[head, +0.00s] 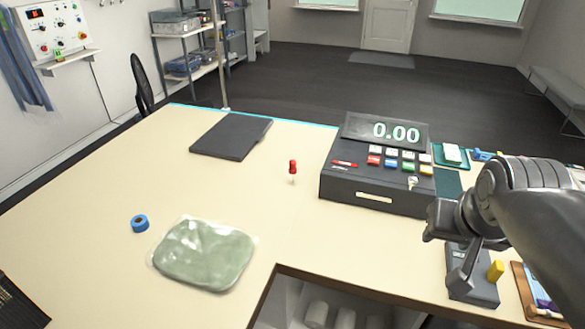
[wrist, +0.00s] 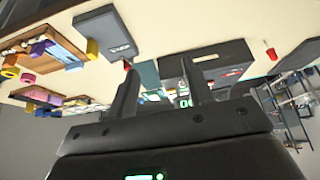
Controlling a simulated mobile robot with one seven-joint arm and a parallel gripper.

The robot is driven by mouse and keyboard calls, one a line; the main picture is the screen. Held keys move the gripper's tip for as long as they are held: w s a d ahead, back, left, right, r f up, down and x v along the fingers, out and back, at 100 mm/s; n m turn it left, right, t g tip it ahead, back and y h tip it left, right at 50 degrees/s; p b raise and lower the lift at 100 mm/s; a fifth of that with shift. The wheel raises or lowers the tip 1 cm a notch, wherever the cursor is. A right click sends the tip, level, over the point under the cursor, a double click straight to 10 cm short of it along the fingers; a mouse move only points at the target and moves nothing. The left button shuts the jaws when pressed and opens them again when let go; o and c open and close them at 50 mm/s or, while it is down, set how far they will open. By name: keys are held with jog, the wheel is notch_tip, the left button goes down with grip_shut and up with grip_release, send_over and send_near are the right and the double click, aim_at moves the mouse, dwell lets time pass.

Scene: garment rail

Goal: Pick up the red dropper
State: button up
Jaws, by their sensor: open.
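The red dropper (head: 293,167) stands upright on the cream table, left of the cash register, with a red top and a pale lower part. In the wrist view the small red thing at the right (wrist: 271,53) looks like the dropper. My gripper (head: 448,252) is at the right of the head view, in front of the register and well apart from the dropper. In the wrist view its two fingers (wrist: 162,80) are spread with nothing held between them.
The black cash register (head: 372,198) stands between my gripper and the dropper. A dark folder (head: 231,137), a blue tape roll (head: 140,223) and a green bag (head: 204,255) lie to the left. A grey device (head: 472,283) sits below my gripper. Bare tabletop surrounds the dropper.

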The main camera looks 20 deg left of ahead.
jog(key=w+a+r, duration=0.1)
jog(key=w+a, duration=0.5)
jog(key=w, duration=0.3)
jog(key=n, duration=0.2)
send_near(293, 165)
jog(key=f, duration=0.2)
jog(key=shift+t+y, duration=0.4)
jog(key=x, duration=0.4)
jog(key=shift+w+f, duration=0.15)
jog(key=shift+w, duration=0.35)
jog(key=shift+x, duration=3.05)
jog(key=shift+w, duration=0.2)
jog(key=shift+c, duration=0.5)
jog(key=c, duration=0.9)
